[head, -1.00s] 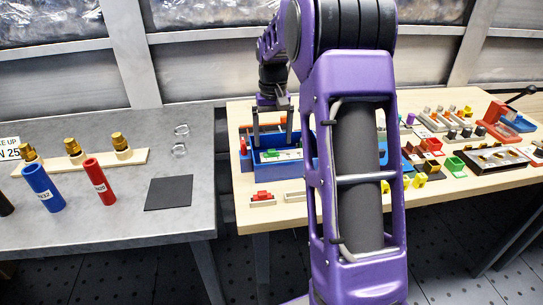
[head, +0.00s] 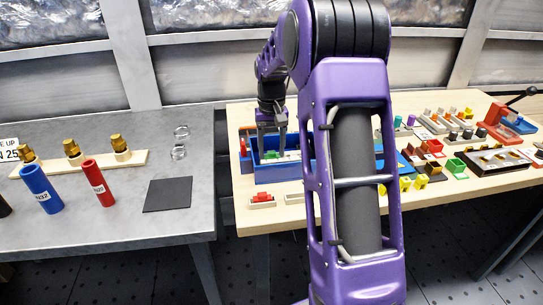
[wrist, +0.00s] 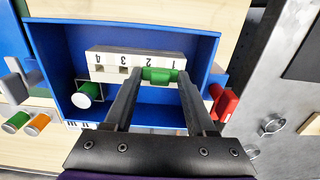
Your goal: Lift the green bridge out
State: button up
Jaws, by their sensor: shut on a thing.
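The green bridge (wrist: 158,75) is a small green piece at the front edge of a white block (wrist: 112,62) numbered 1 to 4, by the numbers 1 and 2. The block lies inside a blue tray (wrist: 205,45). My gripper (wrist: 157,78) is shut on the bridge, with one finger at each end of it. In the head view my gripper (head: 271,152) reaches down into the blue tray (head: 278,174). I cannot tell whether the bridge is clear of the block.
A green and white round part (wrist: 88,93) lies in the tray left of my fingers. A red piece (wrist: 224,104) is just outside the tray's right wall. The tray walls stand close around my gripper. A grey table (head: 110,215) is at the left.

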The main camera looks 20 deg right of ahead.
aim_at(272, 152)
notch_tip(272, 152, up, 10)
jog(key=shift+f+p, duration=0.1)
jog(key=shift+p, duration=0.95)
jog(key=shift+s, duration=0.1)
